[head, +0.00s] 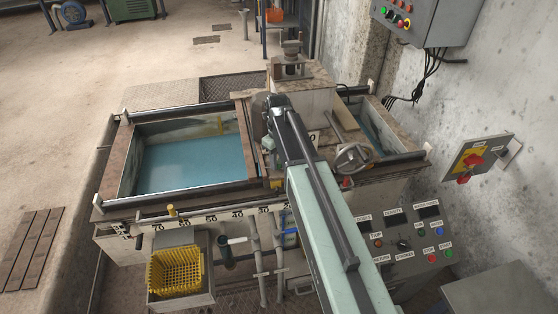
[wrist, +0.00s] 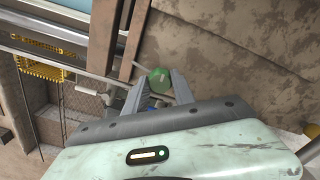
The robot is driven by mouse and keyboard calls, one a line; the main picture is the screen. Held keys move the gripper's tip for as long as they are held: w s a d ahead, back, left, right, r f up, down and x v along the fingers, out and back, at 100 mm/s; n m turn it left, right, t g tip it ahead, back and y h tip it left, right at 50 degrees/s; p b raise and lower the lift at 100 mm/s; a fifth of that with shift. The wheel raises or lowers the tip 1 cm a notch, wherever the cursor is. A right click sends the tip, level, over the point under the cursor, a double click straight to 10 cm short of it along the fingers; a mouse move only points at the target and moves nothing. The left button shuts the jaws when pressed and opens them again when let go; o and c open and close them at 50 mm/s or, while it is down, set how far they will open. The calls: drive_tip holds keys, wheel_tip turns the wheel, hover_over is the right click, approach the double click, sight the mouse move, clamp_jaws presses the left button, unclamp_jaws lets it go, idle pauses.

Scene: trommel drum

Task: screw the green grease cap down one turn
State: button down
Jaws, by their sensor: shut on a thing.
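The green grease cap (wrist: 160,82) is a short round cap with a small pale mark, seen in the wrist view beside a dirty, grey-brown machine wall. My gripper (wrist: 159,77) has one grey finger on each side of the cap and is shut on it. The cap's base and thread are hidden, so I cannot tell how far it is screwed down. In the head view my arm reaches across the machine to the block at its middle, and the arm hides the cap and the fingertips.
A blue-floored tank (head: 190,165) lies left of my arm. A handwheel (head: 353,157) stands close on the right. A yellow basket (head: 176,270) hangs at the front left. A button panel (head: 412,235) is at the front right, with a grey wall beyond.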

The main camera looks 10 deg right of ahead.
sight(278, 161)
drive_tip(key=c, duration=1.1)
unclamp_jaws()
drive_tip(key=shift+o, duration=0.2)
wheel_tip(278, 161, up, 8)
drive_tip(key=p, duration=0.7)
drive_tip(key=shift+f+p, duration=0.15)
drive_tip(key=shift+p, duration=0.25)
